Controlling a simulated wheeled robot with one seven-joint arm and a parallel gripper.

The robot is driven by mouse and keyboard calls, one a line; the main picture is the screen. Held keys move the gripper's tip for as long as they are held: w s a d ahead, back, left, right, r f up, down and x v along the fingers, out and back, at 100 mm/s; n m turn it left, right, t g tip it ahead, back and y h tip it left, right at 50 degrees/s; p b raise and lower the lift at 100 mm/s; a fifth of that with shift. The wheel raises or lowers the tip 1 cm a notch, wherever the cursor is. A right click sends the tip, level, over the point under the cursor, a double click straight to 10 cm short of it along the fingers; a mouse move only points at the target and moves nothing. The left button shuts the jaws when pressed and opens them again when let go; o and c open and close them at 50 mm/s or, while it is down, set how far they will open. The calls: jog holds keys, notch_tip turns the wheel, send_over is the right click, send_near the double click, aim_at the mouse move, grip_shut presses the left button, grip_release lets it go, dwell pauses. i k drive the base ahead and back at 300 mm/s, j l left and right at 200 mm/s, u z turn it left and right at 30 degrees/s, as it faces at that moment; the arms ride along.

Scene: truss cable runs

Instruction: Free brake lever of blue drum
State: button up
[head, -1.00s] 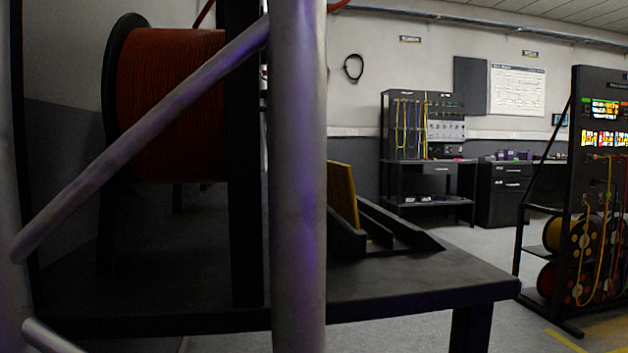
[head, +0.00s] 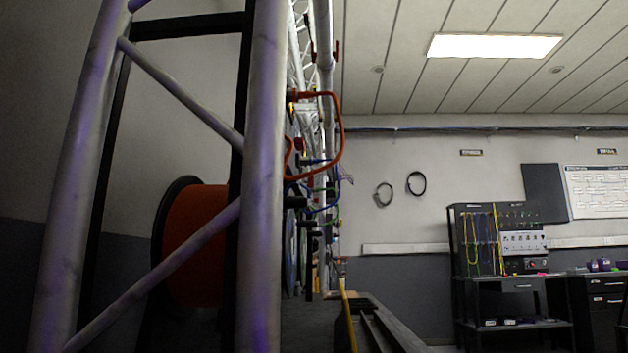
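A drum edge with a bluish face (head: 291,252) shows almost edge-on behind the truss post, right of the orange-red drum (head: 193,245). It may be the blue drum, but I cannot be sure. Its brake lever cannot be made out; small dark parts near it are too small and crowded to tell. My gripper is not in view.
Grey truss posts (head: 262,180) and a slanting brace (head: 165,265) stand close in front at the left. Orange cable (head: 341,140) loops out beside the truss. A dark bench (head: 510,290) stands against the far wall. Space between truss and bench looks open.

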aim_at(310, 182)
jog(key=l+u, duration=0.45)
jog(key=l, duration=0.8)
jog(key=i+l+u, duration=0.3)
jog(key=i+l, duration=0.3)
jog(key=l, duration=0.15)
